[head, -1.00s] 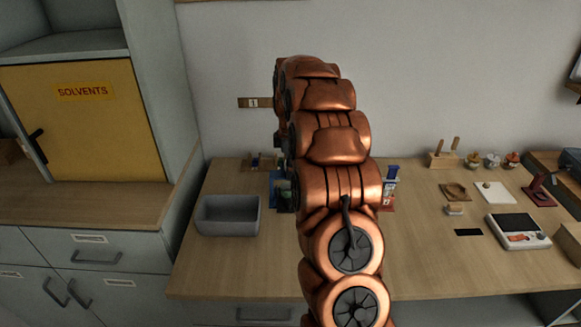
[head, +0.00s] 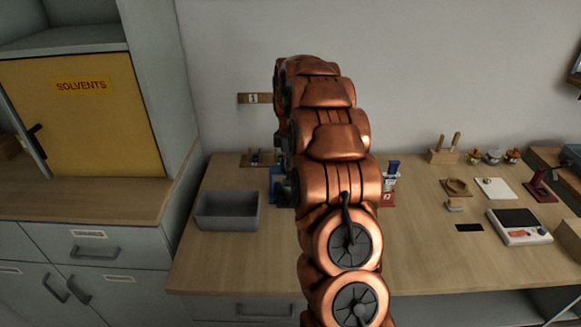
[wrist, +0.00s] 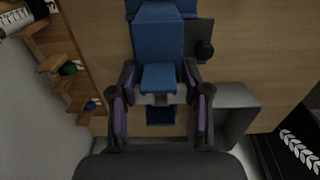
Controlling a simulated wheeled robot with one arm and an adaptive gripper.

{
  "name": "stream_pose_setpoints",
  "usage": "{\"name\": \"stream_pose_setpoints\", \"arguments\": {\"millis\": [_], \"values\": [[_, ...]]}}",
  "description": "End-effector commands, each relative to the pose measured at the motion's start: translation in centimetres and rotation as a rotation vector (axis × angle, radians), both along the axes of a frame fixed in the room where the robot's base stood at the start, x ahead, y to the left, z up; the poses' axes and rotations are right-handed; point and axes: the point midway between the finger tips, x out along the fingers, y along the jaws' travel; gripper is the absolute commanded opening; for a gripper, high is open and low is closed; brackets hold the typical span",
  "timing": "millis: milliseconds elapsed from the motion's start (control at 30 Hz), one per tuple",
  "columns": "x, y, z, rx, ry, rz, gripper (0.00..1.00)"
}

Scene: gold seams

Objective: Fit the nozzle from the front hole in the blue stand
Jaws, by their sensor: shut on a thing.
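The blue stand (wrist: 157,42) fills the upper middle of the wrist view, with a smaller blue block below it between my fingers. In the head view only a blue edge (head: 276,186) of the stand shows left of my arm. My gripper (wrist: 159,97) is at the stand, its two dark fingers closed in from both sides on a small thing, apparently the nozzle. The nozzle is mostly hidden by the fingertips, and I cannot tell whether it is still in the front hole. A blue upright tool (head: 392,172) on a red base stands right of my arm.
A grey bin (head: 227,211) stands left of the stand; it also shows in the wrist view (wrist: 237,108). A small wooden rack (head: 257,159) is behind, near the wall. A scale (head: 519,226) and small items are at the right. The bench front is largely clear.

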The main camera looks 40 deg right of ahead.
Motion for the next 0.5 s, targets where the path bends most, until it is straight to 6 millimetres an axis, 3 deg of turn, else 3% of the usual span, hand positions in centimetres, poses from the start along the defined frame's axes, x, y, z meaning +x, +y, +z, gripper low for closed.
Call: {"name": "stream_pose_setpoints", "arguments": {"millis": [500], "values": [[0.03,0.02,-0.29,0.001,-0.001,0.0,0.33]]}}
